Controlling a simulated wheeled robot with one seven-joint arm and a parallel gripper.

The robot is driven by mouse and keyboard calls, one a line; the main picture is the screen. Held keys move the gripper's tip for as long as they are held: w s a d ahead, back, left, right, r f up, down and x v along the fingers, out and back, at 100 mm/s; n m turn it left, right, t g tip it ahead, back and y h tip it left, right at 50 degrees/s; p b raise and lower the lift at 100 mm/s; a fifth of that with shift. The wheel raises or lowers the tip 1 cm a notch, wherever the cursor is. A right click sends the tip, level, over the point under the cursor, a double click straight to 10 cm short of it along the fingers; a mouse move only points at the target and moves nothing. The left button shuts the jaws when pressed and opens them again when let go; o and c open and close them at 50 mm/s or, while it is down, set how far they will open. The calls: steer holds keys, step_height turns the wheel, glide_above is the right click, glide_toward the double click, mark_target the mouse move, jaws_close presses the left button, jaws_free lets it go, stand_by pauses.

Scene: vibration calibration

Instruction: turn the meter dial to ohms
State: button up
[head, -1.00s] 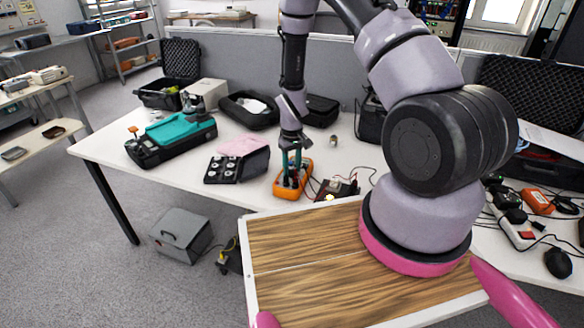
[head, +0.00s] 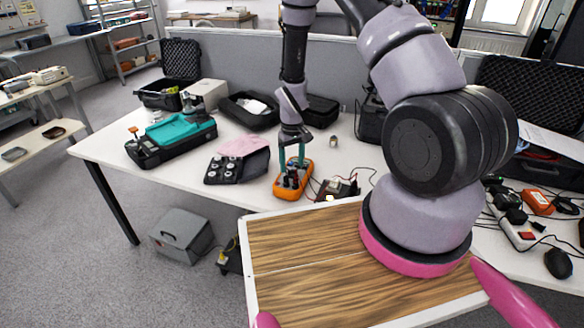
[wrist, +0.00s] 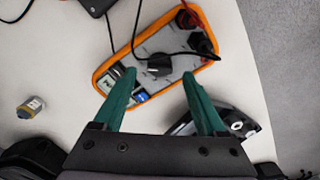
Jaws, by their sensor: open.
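The meter (head: 292,182) is an orange-rimmed multimeter lying on the white table, with leads plugged into one end. In the wrist view its grey face (wrist: 157,56) shows a round black dial (wrist: 158,65) near the middle. The dial's pointer setting is too small to read. My gripper (wrist: 157,82) has green fingers, spread apart and empty. In the wrist view the dial lies between and just beyond the fingertips. In the head view my gripper (head: 291,160) is over the meter's far part. Whether the fingers touch the meter I cannot tell.
A black box with knobs (head: 225,168) sits left of the meter, and a small dark device (head: 338,188) sits right. A teal-and-black case (head: 175,137) is further left. A small cylinder (wrist: 31,107) stands on bare table. Black cables cross the meter.

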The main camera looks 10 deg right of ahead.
step_height(320, 180, up, 9)
steer(key=shift+f, duration=0.2)
